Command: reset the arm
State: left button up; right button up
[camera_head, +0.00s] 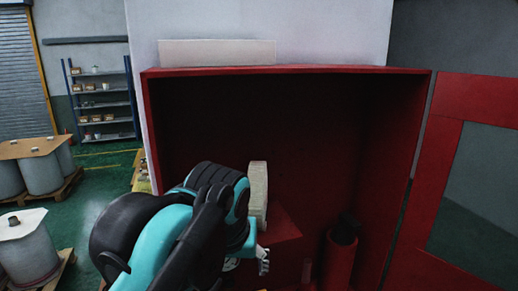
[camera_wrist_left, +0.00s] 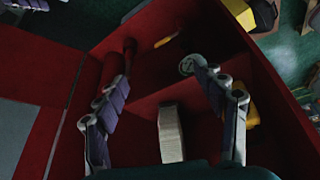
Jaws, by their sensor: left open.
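My left arm comes in from the lower left in the head view and reaches into an open red cabinet (camera_head: 290,70). My left gripper (camera_head: 262,262) is low inside the cabinet and mostly hidden behind the arm. In the left wrist view the gripper (camera_wrist_left: 163,60) has its two fingers spread wide apart with nothing held between them. A pale upright block (camera_head: 259,190) stands just beyond the arm; it also shows in the left wrist view (camera_wrist_left: 171,135), between the finger bases and apart from them. My right gripper is not in view.
A red cylinder with a dark top (camera_head: 340,258) stands in the cabinet's right part. The cabinet door (camera_head: 440,150) is open to the right. Yellow items (camera_wrist_left: 250,110) show beside the right finger. Shelves (camera_head: 100,100) and large drums (camera_head: 30,250) stand at left.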

pick_arm(q)
jog(key=s+a+f+b, duration=0.2)
jog(key=a+f+b, duration=0.2)
jog(key=f, duration=1.1)
jog(key=s+a+f+t+b, duration=0.1)
jog(key=s+a+f+b, duration=0.2)
jog(key=f+b, duration=0.6)
jog(key=s+a+f+t+b, duration=0.1)
jog(key=s+a+f+b, duration=0.2)
jog(key=f, duration=1.8)
jog(key=a+b, duration=0.3)
jog(key=b, duration=0.1)
jog(key=shift+a+f+n+y+b, duration=0.3)
jog(key=shift+a+f+n, duration=0.05)
jog(key=shift+f+n, duration=0.05)
jog(key=shift+w, duration=0.1)
